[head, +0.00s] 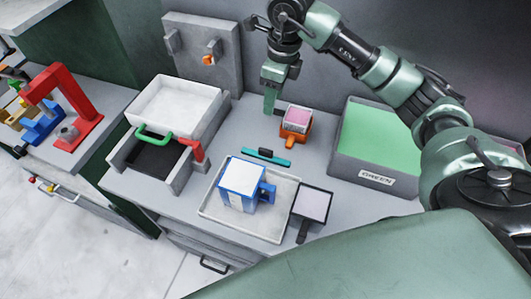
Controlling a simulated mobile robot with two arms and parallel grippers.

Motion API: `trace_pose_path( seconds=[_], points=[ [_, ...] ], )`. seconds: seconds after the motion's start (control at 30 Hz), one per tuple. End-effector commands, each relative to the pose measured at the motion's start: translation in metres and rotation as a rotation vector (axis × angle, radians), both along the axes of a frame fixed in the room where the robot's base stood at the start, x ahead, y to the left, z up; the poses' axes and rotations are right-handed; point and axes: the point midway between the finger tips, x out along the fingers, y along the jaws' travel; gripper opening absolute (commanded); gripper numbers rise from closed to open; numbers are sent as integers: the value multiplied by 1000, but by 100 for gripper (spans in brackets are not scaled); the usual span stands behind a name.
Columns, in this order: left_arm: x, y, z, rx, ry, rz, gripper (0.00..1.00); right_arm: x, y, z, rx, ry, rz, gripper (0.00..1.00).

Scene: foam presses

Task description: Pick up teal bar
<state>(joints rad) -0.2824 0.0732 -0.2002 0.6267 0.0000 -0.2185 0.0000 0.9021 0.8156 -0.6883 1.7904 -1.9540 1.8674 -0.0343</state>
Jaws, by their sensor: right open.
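The teal bar (267,157) lies flat on the grey counter, with a small dark piece on its top near the middle. It sits between the orange holder and the white tray. My right gripper (270,105) points down above the back of the counter, behind the bar and apart from it. It is open, though its two fingers overlap in this view, and nothing shows between them. My left gripper is not in view.
An orange holder with a pink top (295,123) stands close behind the bar. A white tray (215,212) with a blue mug-like block (240,185) is in front. A green-filled bin (345,170) stands right; an open press (120,165) stands left.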

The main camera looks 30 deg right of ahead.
Motion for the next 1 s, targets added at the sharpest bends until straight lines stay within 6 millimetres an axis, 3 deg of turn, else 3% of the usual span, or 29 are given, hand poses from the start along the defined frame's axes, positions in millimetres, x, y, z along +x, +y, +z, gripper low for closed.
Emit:
trace_pose_path(
  seconds=[0.03,0.27,0.43,0.63,0.8,1.0],
  points=[
    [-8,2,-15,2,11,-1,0,0,0,-14,1,-1,1,45],
    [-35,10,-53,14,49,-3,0,0,1,-51,1,0,1,45],
    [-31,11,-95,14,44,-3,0,0,1,-94,1,0,1,45],
    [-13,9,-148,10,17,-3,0,0,1,-147,2,-1,1,45],
    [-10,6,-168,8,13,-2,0,0,1,-167,1,-2,1,45],
    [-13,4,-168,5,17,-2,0,1,2,-179,3,1,1,45]
  ],
)
